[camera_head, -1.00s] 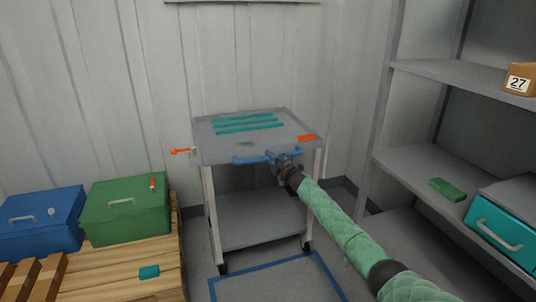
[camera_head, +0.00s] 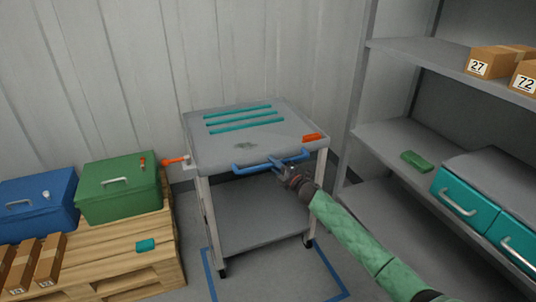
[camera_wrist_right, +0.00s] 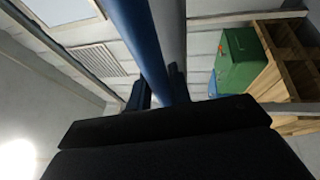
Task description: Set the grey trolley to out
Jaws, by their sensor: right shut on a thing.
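The grey trolley (camera_head: 285,135) stands against the back wall, with teal strips and an orange patch on its top. A blue handle bar (camera_head: 248,170) runs along its front edge. My right gripper (camera_head: 282,168) is shut on the blue handle, right of its middle. In the right wrist view the blue bar (camera_wrist_right: 143,45) passes between the dark fingers. A blue outline (camera_head: 335,279) is marked on the floor, and the trolley's front legs stand within its area. My left gripper is in no view.
A wooden pallet (camera_head: 115,262) with a green box (camera_head: 120,190), a blue box (camera_head: 38,208) and small cartons is on the left. A grey shelf (camera_head: 395,135) with cartons and teal drawers (camera_head: 465,199) stands on the right. An orange lever (camera_head: 174,160) sticks out left of the trolley.

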